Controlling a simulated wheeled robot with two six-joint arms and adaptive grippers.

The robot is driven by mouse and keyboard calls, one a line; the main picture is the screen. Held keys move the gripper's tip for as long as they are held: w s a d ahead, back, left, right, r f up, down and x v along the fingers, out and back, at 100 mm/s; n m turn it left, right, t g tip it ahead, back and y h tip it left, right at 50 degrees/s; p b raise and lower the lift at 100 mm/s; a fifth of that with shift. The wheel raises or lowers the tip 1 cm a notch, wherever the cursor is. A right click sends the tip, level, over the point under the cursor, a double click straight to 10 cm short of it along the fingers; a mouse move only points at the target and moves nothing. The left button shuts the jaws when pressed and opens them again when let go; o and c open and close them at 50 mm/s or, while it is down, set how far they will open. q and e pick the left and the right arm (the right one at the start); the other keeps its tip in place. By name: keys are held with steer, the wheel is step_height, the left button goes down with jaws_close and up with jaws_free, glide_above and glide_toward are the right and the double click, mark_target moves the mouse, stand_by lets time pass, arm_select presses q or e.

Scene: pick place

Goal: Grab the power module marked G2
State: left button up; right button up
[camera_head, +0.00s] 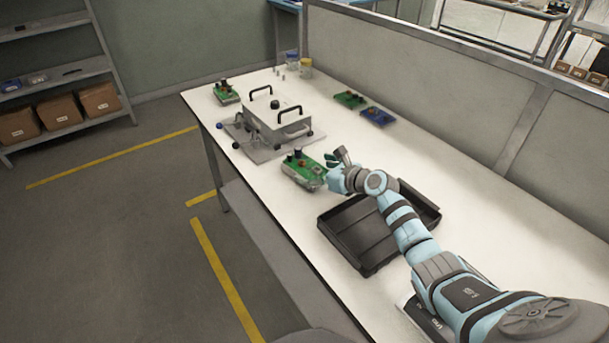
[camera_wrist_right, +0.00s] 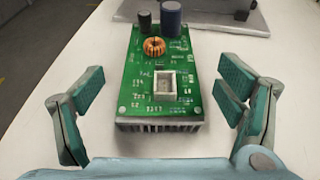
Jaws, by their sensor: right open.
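A green power module (camera_head: 304,172) with black and blue cylinders and a copper coil lies on the white table in the head view. It also shows in the right wrist view (camera_wrist_right: 158,78), with a finned grey heatsink under the board. A G2 mark is not legible on it. My right gripper (camera_head: 335,162) is close to the module's right end. In the right wrist view my gripper (camera_wrist_right: 160,105) is open, one finger on each side of the module and apart from it. A similar green module (camera_head: 226,92) lies at the table's far left end. My left gripper is not in view.
A grey fixture box (camera_head: 277,117) with black handles stands on a plate beyond the near module. A black tray (camera_head: 365,245) lies beneath my right arm. A green board (camera_head: 350,99) and a blue board (camera_head: 377,116) lie near the partition (camera_head: 440,90). Small jars (camera_head: 305,68) stand at the back.

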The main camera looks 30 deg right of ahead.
steer(key=shift+w+f, duration=0.1)
steer(key=shift+w, duration=0.05)
steer(key=c, duration=1.6)
steer(key=shift+o, duration=0.2)
